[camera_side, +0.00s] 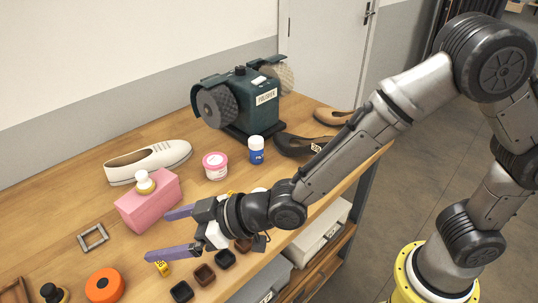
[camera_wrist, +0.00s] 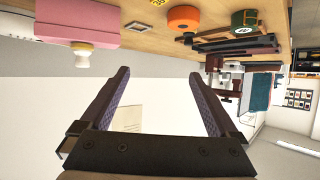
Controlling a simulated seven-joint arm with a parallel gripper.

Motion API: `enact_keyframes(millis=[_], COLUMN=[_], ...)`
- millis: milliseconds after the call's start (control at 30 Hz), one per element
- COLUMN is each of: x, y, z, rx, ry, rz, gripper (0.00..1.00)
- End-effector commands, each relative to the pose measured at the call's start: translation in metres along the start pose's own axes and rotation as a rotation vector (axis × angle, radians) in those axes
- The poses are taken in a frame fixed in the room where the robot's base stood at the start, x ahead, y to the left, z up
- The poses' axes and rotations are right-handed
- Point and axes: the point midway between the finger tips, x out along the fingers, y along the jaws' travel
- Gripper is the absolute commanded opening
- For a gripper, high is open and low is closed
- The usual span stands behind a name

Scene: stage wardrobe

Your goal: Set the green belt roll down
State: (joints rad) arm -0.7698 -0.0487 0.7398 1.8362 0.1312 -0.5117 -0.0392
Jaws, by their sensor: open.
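A dark green roll with a pale label and a tan edge, which looks like the green belt roll (camera_wrist: 245,20), rests on the bench at the upper right of the wrist view. I cannot make it out in the side view. My gripper (camera_side: 158,235) is above the bench front, its two purple fingers spread wide with nothing between them. In the wrist view the fingers (camera_wrist: 158,73) are also apart and empty, with the pale wall behind them. The green roll is well away from the fingers.
A pink box (camera_side: 148,204) with a small white-capped bottle (camera_side: 144,180) on it stands beside my gripper. An orange roll (camera_side: 104,274) and several small dark trays (camera_side: 205,274) lie near the front. A green polishing machine (camera_side: 242,103) stands behind. Bare wood shows at the left.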

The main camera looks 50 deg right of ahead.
Motion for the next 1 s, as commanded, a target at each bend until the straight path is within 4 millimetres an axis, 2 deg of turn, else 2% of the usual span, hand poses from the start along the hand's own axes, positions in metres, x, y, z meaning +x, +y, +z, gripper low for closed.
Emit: enact_keyframes(millis=[33,100,167,233,300,400,533,600,700,800,1000], x=[-0.026,-0.063,-0.099,-0.145,-0.193,-0.26,-0.331,-0.356,-0.379,-0.389,-0.391], y=[0.033,0.069,0.096,0.121,0.14,0.153,0.151,0.146,0.138,0.134,0.133], z=[-0.016,-0.023,-0.024,-0.019,-0.009,0.015,0.051,0.068,0.085,0.093,0.094], rx=[0.03,0.068,0.101,0.144,0.189,0.261,0.349,0.39,0.429,0.447,0.45], ry=[-0.032,-0.099,-0.155,-0.22,-0.286,-0.378,-0.481,-0.523,-0.567,-0.588,-0.594], rz=[0.05,0.109,0.158,0.217,0.277,0.359,0.448,0.483,0.514,0.527,0.527], gripper=[0.96,0.96,0.96,0.96,0.96,0.96,0.96,0.96,0.96,0.96,0.96])
